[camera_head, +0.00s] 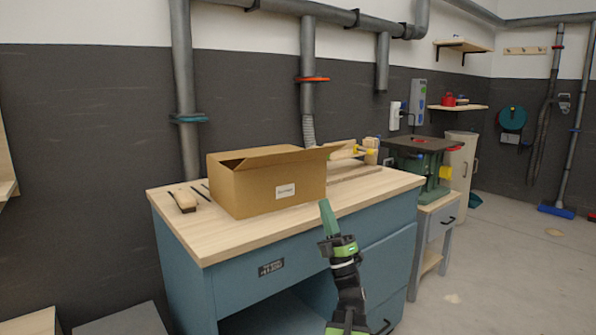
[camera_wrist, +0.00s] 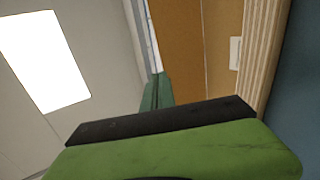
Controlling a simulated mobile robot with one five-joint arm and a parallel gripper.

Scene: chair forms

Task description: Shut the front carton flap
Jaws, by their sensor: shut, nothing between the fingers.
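A brown cardboard carton (camera_head: 262,192) with a white label (camera_head: 285,191) stands on the wooden bench top. Flap panels (camera_head: 285,156) lie over its top, and one end sticks out past the right edge. A dark gap shows at the left of the top. I cannot tell which panel is the front flap. My gripper (camera_head: 325,206) is shut and empty, pointing up in front of the carton's right front corner. In the wrist view the shut green fingers (camera_wrist: 156,90) are beside the carton's brown wall (camera_wrist: 182,42); contact cannot be told.
The blue bench's wooden top (camera_head: 360,192) has a free strip in front of the carton. A brush (camera_head: 183,200) lies at left. Wooden pieces with yellow parts (camera_head: 365,150) stand behind right. A green machine (camera_head: 430,165) stands farther right. Pipes run up the wall behind.

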